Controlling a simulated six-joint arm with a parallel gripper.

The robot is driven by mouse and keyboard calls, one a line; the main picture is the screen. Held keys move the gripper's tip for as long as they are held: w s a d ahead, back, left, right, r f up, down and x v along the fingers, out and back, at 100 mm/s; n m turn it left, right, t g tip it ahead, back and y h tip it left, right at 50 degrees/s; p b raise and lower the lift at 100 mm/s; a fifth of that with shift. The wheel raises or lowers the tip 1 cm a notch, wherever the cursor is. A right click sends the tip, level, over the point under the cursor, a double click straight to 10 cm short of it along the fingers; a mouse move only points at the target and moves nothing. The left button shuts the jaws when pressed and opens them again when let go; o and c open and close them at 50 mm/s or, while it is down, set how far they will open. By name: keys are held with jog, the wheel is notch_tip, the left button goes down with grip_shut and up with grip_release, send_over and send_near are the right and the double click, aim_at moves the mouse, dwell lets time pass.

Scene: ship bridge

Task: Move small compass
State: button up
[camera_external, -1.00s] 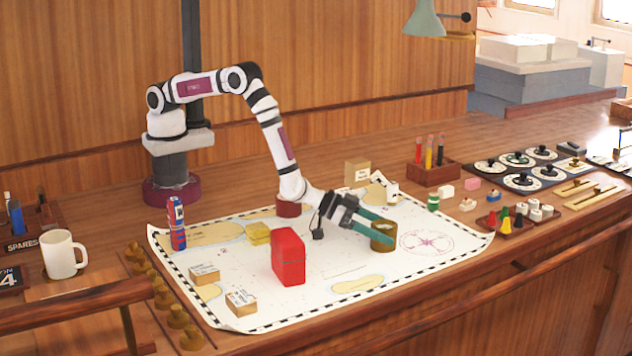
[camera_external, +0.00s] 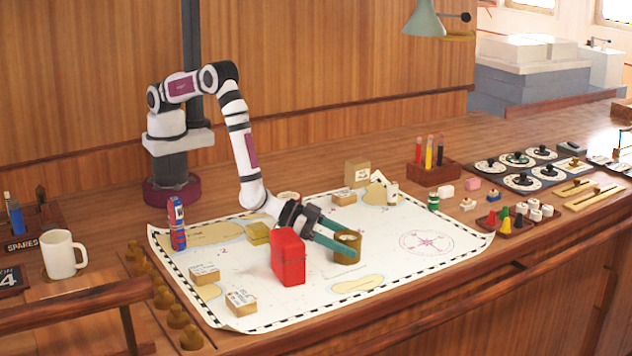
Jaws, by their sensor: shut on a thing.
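The small compass (camera_external: 347,246) is a short round brass-coloured cylinder with a pale top. It is on or just above the chart (camera_external: 330,262), right of the red box; I cannot tell if it touches the chart. My gripper (camera_external: 346,247) reaches in from the left, behind the red box, with its teal fingers shut on the compass. The red box hides part of my gripper's wrist side.
A red box (camera_external: 288,257) stands close left of the compass. The chart's right side, around the printed compass rose, is clear.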

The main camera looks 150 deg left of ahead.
jog(key=o, duration=1.5)
jog(key=shift+r, duration=0.1)
jog(key=r, duration=0.4)
jog(key=shift+d+r, duration=0.2)
jog(key=s+d+r, duration=0.1)
jog(key=d+r, duration=0.5)
jog(key=d, duration=0.5)
jog(key=shift+s+r, duration=0.2)
jog(key=shift+s, duration=0.2)
jog(key=shift+d, duration=0.2)
